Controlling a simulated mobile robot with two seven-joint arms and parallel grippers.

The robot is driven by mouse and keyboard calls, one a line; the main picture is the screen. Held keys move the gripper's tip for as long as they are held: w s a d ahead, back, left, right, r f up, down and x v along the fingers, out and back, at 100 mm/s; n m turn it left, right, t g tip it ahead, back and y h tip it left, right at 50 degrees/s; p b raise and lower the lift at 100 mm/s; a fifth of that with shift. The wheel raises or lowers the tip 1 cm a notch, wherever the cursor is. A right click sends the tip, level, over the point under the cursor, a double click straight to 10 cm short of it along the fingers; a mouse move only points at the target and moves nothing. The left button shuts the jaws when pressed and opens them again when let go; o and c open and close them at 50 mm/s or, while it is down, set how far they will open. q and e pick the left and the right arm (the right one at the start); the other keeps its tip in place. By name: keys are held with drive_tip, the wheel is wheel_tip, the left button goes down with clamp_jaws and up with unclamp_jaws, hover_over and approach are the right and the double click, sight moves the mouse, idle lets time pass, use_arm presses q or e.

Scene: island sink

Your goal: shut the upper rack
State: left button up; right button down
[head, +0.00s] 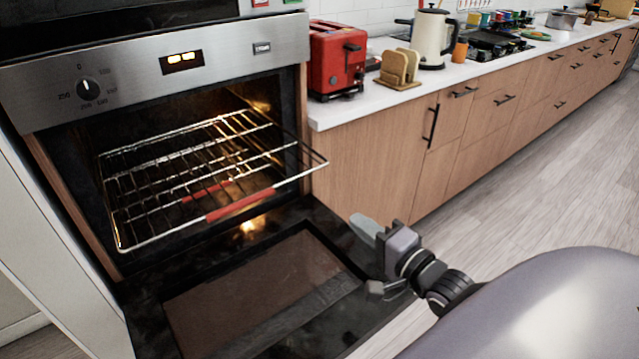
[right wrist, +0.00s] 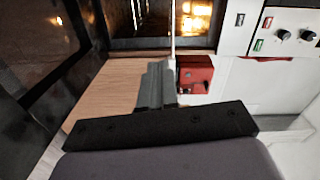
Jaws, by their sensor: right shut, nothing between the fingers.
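The wire oven rack (head: 165,175) sits level and is pulled partly out of the lit oven (head: 100,110), its front bar over the open door. A red strip (head: 240,205) lies along its front. A second red strip shows through the wires, and I cannot tell whether it belongs to a lower rack. The oven door (head: 270,290) is folded down flat. My right gripper (head: 366,230) is shut and empty, to the right of the rack's front corner and apart from it. Its fingers also show in the right wrist view (right wrist: 155,85). My left gripper is out of view.
A counter (head: 400,95) to the right of the oven holds a red toaster (head: 337,60), a toast holder (head: 399,68) and a cream kettle (head: 432,38). Wooden cabinets (head: 380,155) stand below. The floor (head: 510,205) at the right is clear.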

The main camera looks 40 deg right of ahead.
drive_tip(key=r+m, duration=0.1)
drive_tip(key=r, duration=0.1)
approach(311, 172)
drive_tip(key=shift+m+t, duration=0.3)
drive_tip(key=w, duration=0.6)
drive_tip(key=shift+w+a+f, duration=0.1)
drive_tip(key=shift+w+f, duration=0.1)
drive_tip(key=shift+w, duration=0.2)
